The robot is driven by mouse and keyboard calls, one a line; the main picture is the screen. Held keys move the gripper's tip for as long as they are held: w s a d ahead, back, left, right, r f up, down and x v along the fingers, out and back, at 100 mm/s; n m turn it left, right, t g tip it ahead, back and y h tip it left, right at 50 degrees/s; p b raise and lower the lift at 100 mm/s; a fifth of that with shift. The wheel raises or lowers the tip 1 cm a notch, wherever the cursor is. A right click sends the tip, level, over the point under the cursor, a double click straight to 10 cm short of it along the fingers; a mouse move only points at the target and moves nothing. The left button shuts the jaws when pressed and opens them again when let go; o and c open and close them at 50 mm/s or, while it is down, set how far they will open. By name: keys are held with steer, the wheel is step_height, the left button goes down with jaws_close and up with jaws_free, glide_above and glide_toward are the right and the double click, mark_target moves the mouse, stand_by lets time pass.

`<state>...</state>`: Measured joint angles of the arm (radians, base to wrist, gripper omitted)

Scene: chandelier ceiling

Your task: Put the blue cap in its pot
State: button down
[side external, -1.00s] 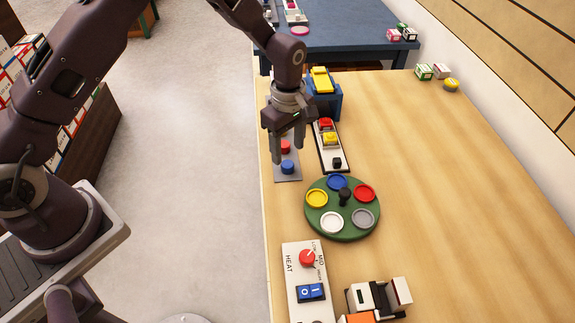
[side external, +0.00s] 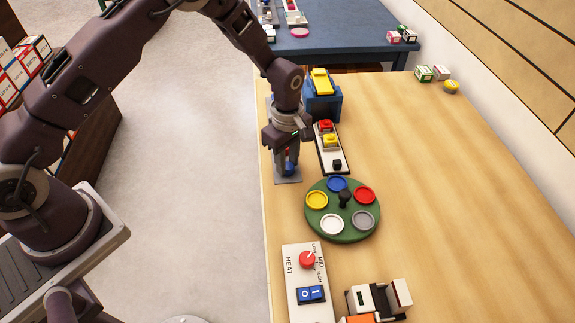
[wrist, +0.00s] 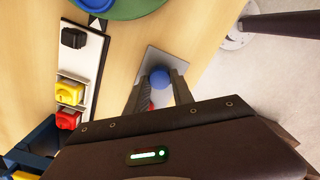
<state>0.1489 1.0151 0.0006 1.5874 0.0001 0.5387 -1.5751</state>
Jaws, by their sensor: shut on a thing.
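The blue cap (side external: 289,169) stands on a grey plate (side external: 287,181) near the table's left edge. My gripper (side external: 288,172) points down over the plate and is shut on the blue cap. In the wrist view the cap (wrist: 159,79) shows between the two fingertips, at plate level. A green round tray (side external: 318,232) holds several coloured pots: blue, red, grey, white and yellow. The blue pot (side external: 338,184) is at its far side, right of and nearer than my gripper. My fingers mostly hide the red cap (wrist: 151,106) on the plate.
A white strip with red, yellow and black buttons (side external: 338,170) lies just right of my gripper. A blue box with a yellow top (side external: 322,105) stands behind it. A black knob (side external: 344,197) rises from the tray's middle. The heat panel (side external: 295,270) is nearer. The table's right side is mostly clear.

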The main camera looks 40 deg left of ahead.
mark_target(289, 166)
step_height(289, 166, up, 10)
steer(key=f, duration=0.1)
steer(key=w+d, duration=0.3)
steer(key=d, duration=1)
steer(key=shift+s+a+f+m, duration=0.15)
steer(key=shift+f+m, duration=0.25)
steer(key=shift+f, duration=1.45)
steer(key=shift+f, duration=1.1)
steer(key=c, duration=0.6)
jaws_free()
steer(key=shift+r, duration=0.1)
steer(key=shift+r, duration=3.7)
